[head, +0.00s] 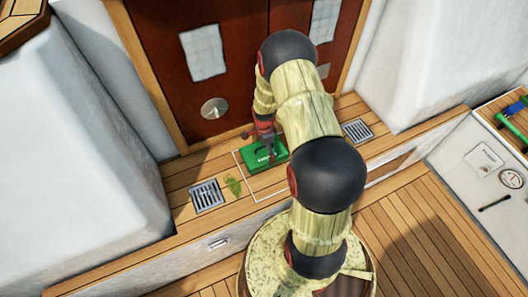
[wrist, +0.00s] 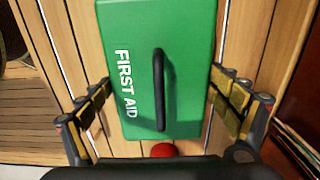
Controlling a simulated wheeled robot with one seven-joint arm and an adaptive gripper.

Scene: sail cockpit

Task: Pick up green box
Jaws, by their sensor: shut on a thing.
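The green box (head: 252,155) is a first aid box on the wooden ledge in front of the dark red doors, within a thin white outline. In the wrist view the box (wrist: 186,60) fills the middle, with "FIRST AID" in white and a black handle (wrist: 159,90) on its top face. My gripper (wrist: 160,103) is shut on the box, with one finger on each long side. In the head view my gripper (head: 265,140) comes down on the box from above and partly hides it. I cannot tell whether the box touches the ledge.
A green leaf-like thing (head: 233,185) lies left of the box. Metal grates (head: 206,197) and (head: 357,131) are set in the ledge on both sides. Pale walls (head: 80,185) rise left and right. A small red round thing (wrist: 163,150) shows below the box.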

